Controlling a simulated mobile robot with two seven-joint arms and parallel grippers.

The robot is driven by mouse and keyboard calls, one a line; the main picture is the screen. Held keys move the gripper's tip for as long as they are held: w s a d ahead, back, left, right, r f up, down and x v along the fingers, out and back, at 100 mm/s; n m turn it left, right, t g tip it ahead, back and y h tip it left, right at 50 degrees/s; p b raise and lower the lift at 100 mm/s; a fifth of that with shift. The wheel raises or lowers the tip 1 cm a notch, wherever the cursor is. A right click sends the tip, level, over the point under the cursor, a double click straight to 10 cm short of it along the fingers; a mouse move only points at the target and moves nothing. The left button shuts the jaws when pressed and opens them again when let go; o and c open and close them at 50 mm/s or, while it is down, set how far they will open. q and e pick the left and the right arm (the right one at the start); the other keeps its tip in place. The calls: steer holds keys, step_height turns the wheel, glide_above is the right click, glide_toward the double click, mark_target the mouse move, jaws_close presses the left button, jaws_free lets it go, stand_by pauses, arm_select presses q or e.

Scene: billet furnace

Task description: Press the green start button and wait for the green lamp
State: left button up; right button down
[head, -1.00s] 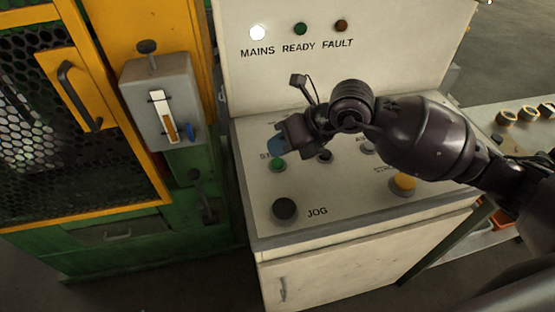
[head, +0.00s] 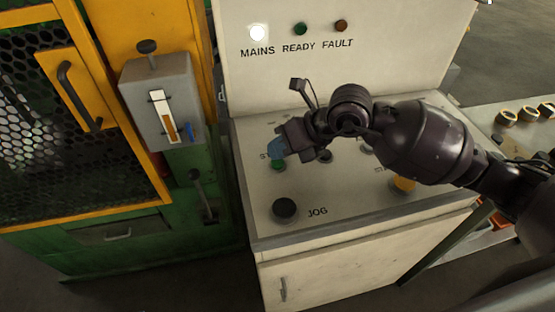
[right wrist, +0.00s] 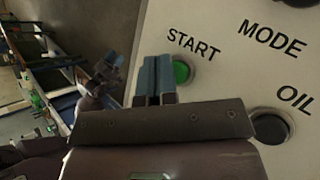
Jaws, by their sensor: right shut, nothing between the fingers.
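The green start button (head: 278,164) sits on the sloped top of the white control desk, partly covered by my right gripper in the head view. My right gripper (head: 276,150) is shut and empty, its blue fingertips right over the button. In the right wrist view the shut fingers (right wrist: 157,80) show beside the green button (right wrist: 181,72), under the word START. I cannot tell whether they touch it. The green READY lamp (head: 300,29) on the upright panel looks dark. The MAINS lamp (head: 257,33) glows white.
A black JOG knob (head: 285,208) and a yellow button (head: 403,184) are on the same desk. A black OIL button (right wrist: 270,127) is near the gripper. A yellow and green guarded machine with a grey lever box (head: 160,105) stands at the left.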

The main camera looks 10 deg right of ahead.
arm_select(q)
steer(key=shift+w+r, duration=0.1)
stand_by(0.3)
steer(key=shift+f, duration=0.2)
arm_select(e)
steer(key=shift+f, duration=0.4)
arm_select(q)
steer(key=shift+r, duration=0.15)
arm_select(e)
steer(key=shift+r, duration=0.15)
arm_select(q)
steer(key=shift+w+r+p, duration=0.25)
steer(key=shift+r+p, duration=0.3)
steer(key=shift+r, duration=0.4)
arm_select(e)
steer(key=shift+r, duration=0.7)
steer(key=shift+r+p, duration=0.6)
steer(key=shift+r, duration=0.25)
steer(key=shift+r+p, duration=1.2)
steer(key=shift+r, duration=0.55)
arm_select(q)
steer(key=shift+t, duration=0.4)
steer(key=r, duration=0.2)
steer(key=w+r, duration=0.1)
steer(key=r, duration=0.1)
steer(key=shift+r, duration=0.4)
arm_select(e)
steer(key=shift+f, duration=0.1)
